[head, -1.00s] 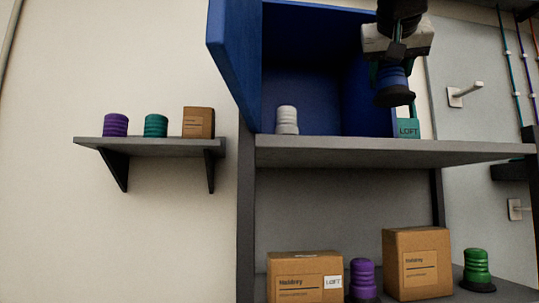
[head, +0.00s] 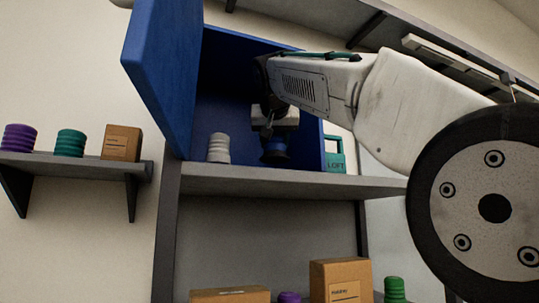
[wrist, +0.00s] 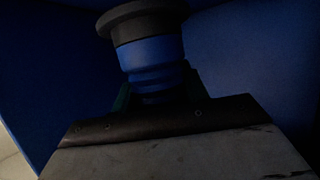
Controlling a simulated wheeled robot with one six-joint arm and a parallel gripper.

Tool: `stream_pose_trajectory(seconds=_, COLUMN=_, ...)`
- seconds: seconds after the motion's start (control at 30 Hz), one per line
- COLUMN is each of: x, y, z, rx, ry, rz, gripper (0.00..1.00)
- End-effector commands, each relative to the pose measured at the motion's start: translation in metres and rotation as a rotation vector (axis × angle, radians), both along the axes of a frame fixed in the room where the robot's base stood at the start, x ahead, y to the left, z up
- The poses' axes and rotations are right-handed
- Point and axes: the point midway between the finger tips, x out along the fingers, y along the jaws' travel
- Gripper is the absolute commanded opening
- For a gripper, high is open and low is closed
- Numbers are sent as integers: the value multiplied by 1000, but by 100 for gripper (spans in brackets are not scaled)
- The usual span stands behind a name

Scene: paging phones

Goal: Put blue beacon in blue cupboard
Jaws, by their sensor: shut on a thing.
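The blue beacon (head: 274,148), dark blue with a black base, is held by my gripper (head: 272,132) inside the open blue cupboard (head: 228,92). In the wrist view the beacon (wrist: 151,58) sits between the fingers of my gripper (wrist: 155,88), with its wide black base at the top of the picture. In the head view its base hangs a little above or near the cupboard floor; I cannot tell whether it touches. A white-grey beacon (head: 218,148) stands inside the cupboard, left of the blue one. The cupboard door (head: 160,70) is swung open on the left.
The cupboard stands on a grey shelf (head: 290,182). A teal LOFT holder (head: 335,157) is right of it. A side shelf (head: 75,165) holds a purple beacon (head: 20,138), a teal beacon (head: 70,143) and a box (head: 121,143). Boxes and beacons stand below.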

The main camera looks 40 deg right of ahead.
Motion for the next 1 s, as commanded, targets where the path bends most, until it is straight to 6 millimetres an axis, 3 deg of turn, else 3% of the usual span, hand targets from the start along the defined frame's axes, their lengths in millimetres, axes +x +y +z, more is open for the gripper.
stream_pose_trajectory(seconds=0.03, x=8, y=-1, z=-1, rx=0, ry=1, rz=0, gripper=7)
stream_pose_trajectory(seconds=0.3, x=5, y=0, z=-33, rx=0, ry=0, rz=1, gripper=7)
stream_pose_trajectory(seconds=0.7, x=5, y=-1, z=-39, rx=-1, ry=1, rz=0, gripper=7)
stream_pose_trajectory(seconds=0.73, x=6, y=-1, z=-39, rx=0, ry=1, rz=0, gripper=50)
stream_pose_trajectory(seconds=0.8, x=6, y=-1, z=-39, rx=0, ry=1, rz=0, gripper=66)
stream_pose_trajectory(seconds=1.0, x=6, y=0, z=-39, rx=0, ry=1, rz=0, gripper=66)
